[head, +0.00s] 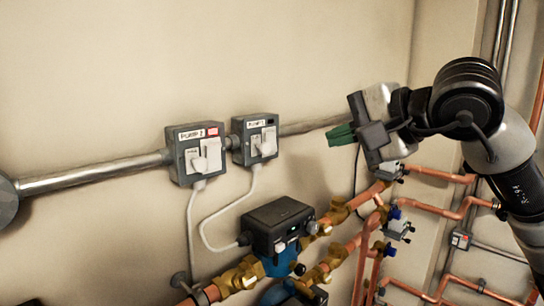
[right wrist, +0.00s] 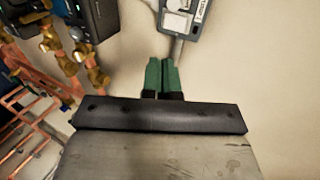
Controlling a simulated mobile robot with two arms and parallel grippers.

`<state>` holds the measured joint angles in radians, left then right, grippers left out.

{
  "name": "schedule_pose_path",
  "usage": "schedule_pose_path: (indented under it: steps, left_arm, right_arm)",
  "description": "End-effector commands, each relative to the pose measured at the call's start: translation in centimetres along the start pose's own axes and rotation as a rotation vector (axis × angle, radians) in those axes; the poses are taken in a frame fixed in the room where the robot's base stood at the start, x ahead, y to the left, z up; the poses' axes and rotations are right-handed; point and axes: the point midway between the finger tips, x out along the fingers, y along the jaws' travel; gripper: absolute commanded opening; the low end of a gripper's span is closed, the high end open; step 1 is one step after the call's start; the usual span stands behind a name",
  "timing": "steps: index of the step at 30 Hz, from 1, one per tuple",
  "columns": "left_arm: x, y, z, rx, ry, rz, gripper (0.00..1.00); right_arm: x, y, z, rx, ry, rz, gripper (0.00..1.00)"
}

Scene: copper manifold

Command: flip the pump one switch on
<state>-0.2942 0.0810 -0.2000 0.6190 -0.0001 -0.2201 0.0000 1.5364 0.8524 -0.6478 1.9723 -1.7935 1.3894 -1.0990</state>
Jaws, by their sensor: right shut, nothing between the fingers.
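Two grey switch boxes are on the wall in the head view. The right box (head: 255,138) has a small label that seems to read PUMP 1, a dark indicator and a white rocker switch (head: 266,142). The left box (head: 196,153) seems to read PUMP 2 and has a lit red indicator (head: 212,132). My right gripper (head: 332,137) has green fingertips, shut and empty, to the right of the right box and apart from it. In the right wrist view, the fingertips (right wrist: 161,62) point toward the lower edge of a switch box (right wrist: 184,16), partly cut off. My left gripper is not in view.
A metal conduit (head: 95,175) runs along the wall through the boxes. White cables (head: 204,225) hang below them. A black and blue pump (head: 278,225) with brass fittings sits lower down. Copper pipes (head: 440,212) fill the lower right. The wall above the boxes is clear.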

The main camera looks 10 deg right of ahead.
Motion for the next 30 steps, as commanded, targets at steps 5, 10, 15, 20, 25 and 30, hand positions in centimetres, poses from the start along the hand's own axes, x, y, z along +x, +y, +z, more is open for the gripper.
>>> schedule_pose_path:
  steps: [5,10,15,20,25,30]
  left_arm:
    - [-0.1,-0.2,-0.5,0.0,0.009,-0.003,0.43]
    - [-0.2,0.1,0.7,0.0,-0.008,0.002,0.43]
    - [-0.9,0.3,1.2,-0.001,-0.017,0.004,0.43]
    - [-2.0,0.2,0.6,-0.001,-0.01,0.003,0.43]
    - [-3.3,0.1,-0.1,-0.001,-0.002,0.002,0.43]
    - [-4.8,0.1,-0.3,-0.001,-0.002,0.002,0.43]
  right_arm:
    - [-0.2,-0.1,0.0,0.0,0.002,-0.004,0.0]
    - [0.0,-0.1,0.0,0.0,0.001,-0.003,0.0]
    - [1.6,-0.2,0.0,0.001,-0.002,0.0,0.0]
    - [4.7,-0.3,0.1,0.002,-0.004,0.001,0.0]
    - [8.4,-0.5,0.1,0.002,-0.003,0.0,0.0]
    - [11.3,-1.0,0.1,0.002,-0.002,-0.001,0.0]
